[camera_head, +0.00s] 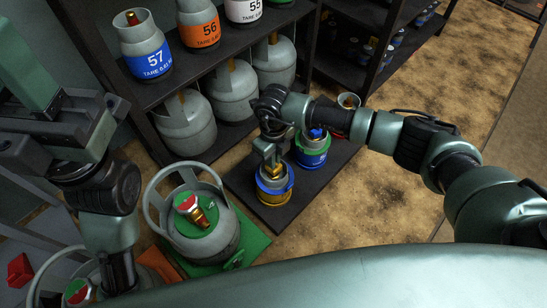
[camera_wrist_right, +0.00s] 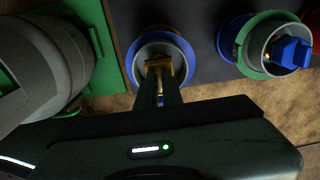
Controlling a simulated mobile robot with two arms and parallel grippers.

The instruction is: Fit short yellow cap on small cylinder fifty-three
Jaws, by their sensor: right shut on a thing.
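My right gripper (camera_head: 270,165) points down over a small cylinder with a yellow body and blue collar (camera_head: 275,193). In the right wrist view the gripper (camera_wrist_right: 160,78) is shut on a brass-yellow piece (camera_wrist_right: 158,64), centred over the round top inside the blue collar (camera_wrist_right: 185,48). I cannot tell whether this piece is the short yellow cap or a valve, or whether it is seated. No number fifty-three is legible. My left gripper (camera_head: 55,140) is at the left; its fingertips are not clear.
A blue and green cylinder (camera_head: 312,152) stands on the same dark mat (camera_head: 240,180). A large grey cylinder (camera_head: 215,245) stands on a green mat (camera_head: 255,235) at front left. A shelf behind holds cylinders labelled 57 (camera_head: 155,62), 56 (camera_head: 209,30) and 55.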

